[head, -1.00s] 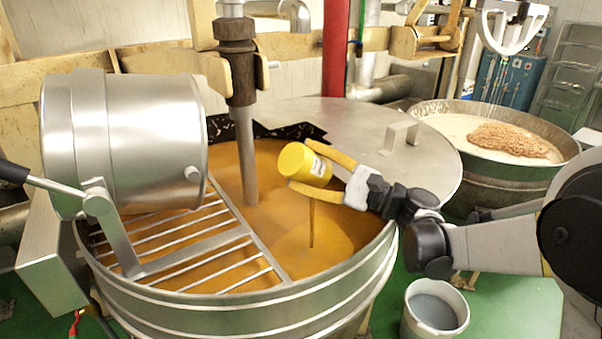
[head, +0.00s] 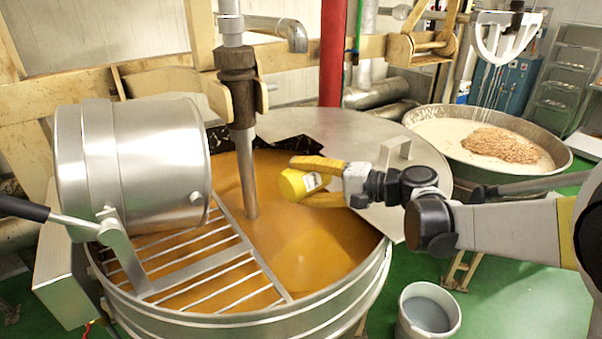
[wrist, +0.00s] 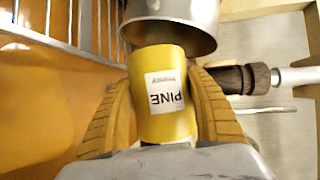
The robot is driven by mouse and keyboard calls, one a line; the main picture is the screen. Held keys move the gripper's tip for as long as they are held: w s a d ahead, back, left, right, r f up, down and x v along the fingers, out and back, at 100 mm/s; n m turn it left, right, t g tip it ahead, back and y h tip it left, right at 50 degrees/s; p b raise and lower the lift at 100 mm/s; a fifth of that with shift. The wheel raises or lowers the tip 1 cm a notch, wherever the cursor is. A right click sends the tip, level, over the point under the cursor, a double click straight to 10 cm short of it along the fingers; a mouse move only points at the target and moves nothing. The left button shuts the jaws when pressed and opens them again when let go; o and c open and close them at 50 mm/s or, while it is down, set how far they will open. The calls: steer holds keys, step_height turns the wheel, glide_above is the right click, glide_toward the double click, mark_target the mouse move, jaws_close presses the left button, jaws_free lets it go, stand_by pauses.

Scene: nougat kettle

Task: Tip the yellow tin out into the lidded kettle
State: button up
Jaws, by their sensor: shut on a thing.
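The yellow tin (head: 292,186) is held tilted over the open part of the near kettle (head: 370,292). Its white label (wrist: 165,92) shows upside down in the wrist view. My gripper (head: 304,180) is shut on the tin, one yellow finger on each side. It has come in from the right, and the tin is clear of the kettle's contents. A flat metal lid (head: 345,130) with a handle covers the kettle's back right. Smooth orange-brown mass (head: 325,255) fills the open part. No stream shows below the tin. The tin's inside is hidden.
A steel drum (head: 135,160) sits tilted above a bar grate (head: 200,262) on the kettle's left. A vertical stirring shaft (head: 245,170) stands left of the tin. A bucket (head: 428,312) stands on the floor at front right. Another pan (head: 450,158) lies behind.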

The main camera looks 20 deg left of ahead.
step_height(320, 180, up, 2)
steer(key=n+h+p, duration=0.1)
steer(key=n+p, duration=0.1)
steer(key=n+t+h+p, duration=0.1)
steer(key=p, duration=0.1)
steer(key=shift+s+a+r+n+h, duration=0.1)
steer(key=shift+r+n+h, duration=0.1)
steer(key=shift+n+h, duration=0.15)
steer(key=r+n+t+h+p, duration=0.1)
steer(key=n+t+h+p, duration=0.1)
steer(key=n, duration=0.1)
steer(key=shift+r+p, duration=0.15)
steer(key=shift+p, duration=0.15)
steer(key=shift+s+r+n+t+h, duration=0.1)
steer(key=shift+r+n+t+h, duration=0.05)
steer(key=shift+n+t+h, duration=0.4)
steer(key=shift+r+n+t+h, duration=0.15)
steer(key=shift+n+t+h, duration=0.15)
steer(key=shift+n+t, duration=0.35)
steer(key=shift+w+r+n+t+h, duration=0.1)
steer(key=shift+w+n+t+h, duration=0.1)
steer(key=shift+n+t+h, duration=0.35)
